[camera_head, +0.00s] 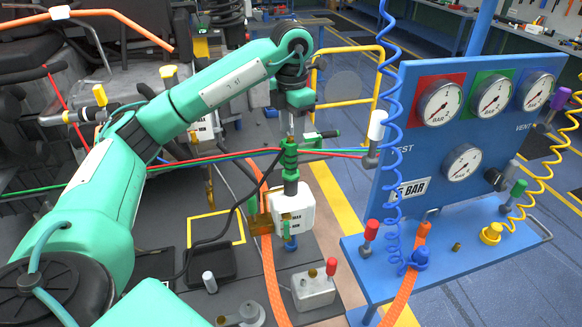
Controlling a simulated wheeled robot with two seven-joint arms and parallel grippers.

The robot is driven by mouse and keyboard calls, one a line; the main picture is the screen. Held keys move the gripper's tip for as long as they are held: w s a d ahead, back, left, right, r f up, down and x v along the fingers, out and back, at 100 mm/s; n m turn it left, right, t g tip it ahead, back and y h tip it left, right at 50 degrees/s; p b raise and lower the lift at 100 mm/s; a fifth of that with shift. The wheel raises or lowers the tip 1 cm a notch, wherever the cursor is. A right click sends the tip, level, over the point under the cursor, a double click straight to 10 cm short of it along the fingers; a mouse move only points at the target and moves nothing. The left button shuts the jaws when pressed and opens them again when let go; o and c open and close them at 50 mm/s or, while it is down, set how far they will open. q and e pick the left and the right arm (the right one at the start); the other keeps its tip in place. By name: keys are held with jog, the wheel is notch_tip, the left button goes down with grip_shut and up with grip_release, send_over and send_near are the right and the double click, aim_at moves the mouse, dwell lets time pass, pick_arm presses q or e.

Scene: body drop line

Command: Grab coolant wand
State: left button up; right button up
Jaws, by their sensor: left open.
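What looks like the coolant wand (289,158) stands upright, with a ridged green grip, a green-tipped side lever and a dark lower collar. Its lower end meets a white reservoir (293,215) with dark markings. My left arm reaches over from the left and bends down at the wrist. My left gripper (291,128) points down right above the wand's grip, with its jaws open. The fingers are small here, and I cannot tell if they touch the grip. My right gripper is out of view.
A blue panel (395,255) with gauges, coiled hoses and coloured valves stands at the right. Red, green and blue lines (225,158) cross behind the wand. An orange hose (270,275) runs past the reservoir. A small grey box (313,291) with a red-topped lever sits in front.

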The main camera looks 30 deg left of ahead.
aim_at(291, 141)
pick_arm(q)
notch_tip(291, 141, down, 3)
jog(key=shift+s+p, duration=0.15)
jog(key=shift+p, duration=0.8)
jog(key=shift+f, duration=0.65)
jog(key=shift+c, duration=0.4)
grip_shut()
